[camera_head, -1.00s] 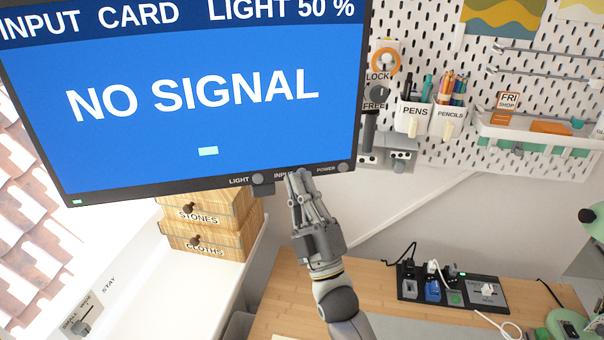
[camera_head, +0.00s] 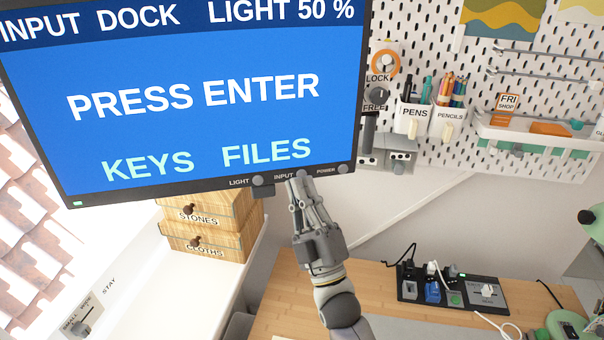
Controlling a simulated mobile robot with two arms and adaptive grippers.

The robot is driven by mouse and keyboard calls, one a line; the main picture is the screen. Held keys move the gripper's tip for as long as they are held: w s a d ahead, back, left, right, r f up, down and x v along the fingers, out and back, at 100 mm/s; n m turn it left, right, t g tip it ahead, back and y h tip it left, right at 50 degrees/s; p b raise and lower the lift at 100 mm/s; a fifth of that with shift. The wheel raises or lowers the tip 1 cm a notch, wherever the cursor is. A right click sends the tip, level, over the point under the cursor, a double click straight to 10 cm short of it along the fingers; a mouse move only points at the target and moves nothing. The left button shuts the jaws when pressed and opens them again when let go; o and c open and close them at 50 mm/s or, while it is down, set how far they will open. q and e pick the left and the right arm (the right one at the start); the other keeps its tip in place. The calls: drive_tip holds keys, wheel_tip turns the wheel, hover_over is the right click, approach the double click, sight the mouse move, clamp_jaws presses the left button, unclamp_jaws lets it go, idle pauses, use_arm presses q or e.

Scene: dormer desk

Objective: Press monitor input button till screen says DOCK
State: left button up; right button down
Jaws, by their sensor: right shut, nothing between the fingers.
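The monitor (camera_head: 190,140) fills the upper left. Its blue screen reads INPUT DOCK and LIGHT 50 % at the top, PRESS ENTER in the middle, and KEYS FILES below. The input button (camera_head: 302,173) is on the bottom bezel, between the light button (camera_head: 258,180) and the power button (camera_head: 343,168). My right gripper (camera_head: 301,184) is shut and empty, pointing up, with its fingertips just below the input button. I cannot tell whether they touch it. My left gripper is not in view.
Wooden drawers (camera_head: 225,215) marked STONES and CLOTHS stand below the monitor at left. A lock dial (camera_head: 377,95) and pen cups (camera_head: 413,117) hang on the pegboard at right. A power strip (camera_head: 450,290) lies on the wooden desk.

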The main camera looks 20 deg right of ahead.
drive_tip(key=shift+s, duration=0.15)
drive_tip(key=s, duration=0.3)
drive_tip(key=s+p, duration=0.1)
drive_tip(key=s, duration=0.1)
drive_tip(key=shift+a, duration=0.25)
idle(0.8)
